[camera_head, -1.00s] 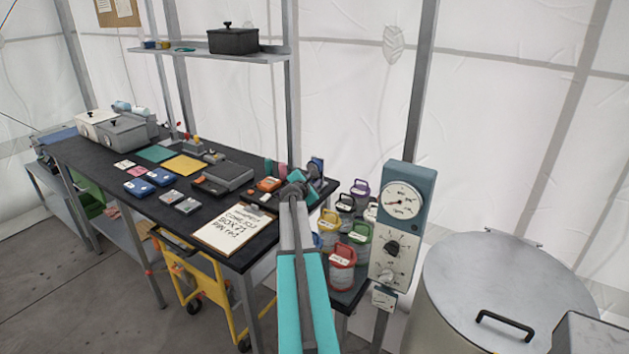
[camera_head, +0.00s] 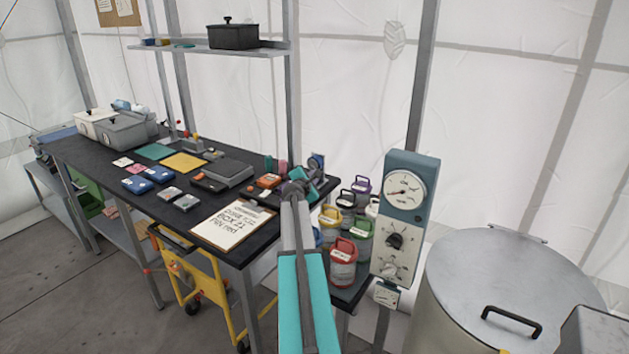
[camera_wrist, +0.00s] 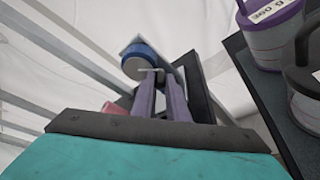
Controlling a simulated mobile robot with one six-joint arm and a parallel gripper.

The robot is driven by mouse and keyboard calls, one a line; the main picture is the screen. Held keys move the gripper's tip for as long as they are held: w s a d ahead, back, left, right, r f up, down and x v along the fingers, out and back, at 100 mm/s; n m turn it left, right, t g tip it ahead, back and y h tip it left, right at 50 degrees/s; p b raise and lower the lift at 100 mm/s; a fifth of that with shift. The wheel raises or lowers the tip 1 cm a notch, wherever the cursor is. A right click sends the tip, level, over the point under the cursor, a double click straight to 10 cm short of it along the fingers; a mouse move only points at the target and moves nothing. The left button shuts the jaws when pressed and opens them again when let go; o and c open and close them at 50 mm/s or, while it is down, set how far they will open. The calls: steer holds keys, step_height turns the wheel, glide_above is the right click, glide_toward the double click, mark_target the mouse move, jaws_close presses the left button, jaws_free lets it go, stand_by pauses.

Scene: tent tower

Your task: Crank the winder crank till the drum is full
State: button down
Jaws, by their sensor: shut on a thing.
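The winder shows at the right end of the black bench, with a blue-rimmed grey drum (camera_wrist: 141,60) in the wrist view. In the head view only a small blue part of the winder (camera_head: 317,160) shows behind my arm. My gripper (camera_wrist: 160,78) is shut, its two fingers close together at the thin crank (camera_wrist: 150,70) in front of the drum face. In the head view my gripper (camera_head: 312,183) is at the bench's right end, partly hidden by my arm. How full the drum is cannot be told.
Several lidded cans, one red (camera_head: 343,262), stand right of the bench end, close to my arm. A gauge panel (camera_head: 404,215) and a large lidded drum (camera_head: 510,285) stand further right. A clipboard (camera_head: 232,224) lies on the bench front.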

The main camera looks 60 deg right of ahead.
steer(key=c, duration=1.7)
jaws_free()
steer(key=shift+c, duration=0.2)
steer(key=shift+s+a, duration=0.1)
steer(key=shift+a, duration=0.05)
steer(key=b+v, duration=0.2)
steer(key=v, duration=1.1)
steer(key=shift+a, duration=0.2)
steer(key=shift+r, duration=0.1)
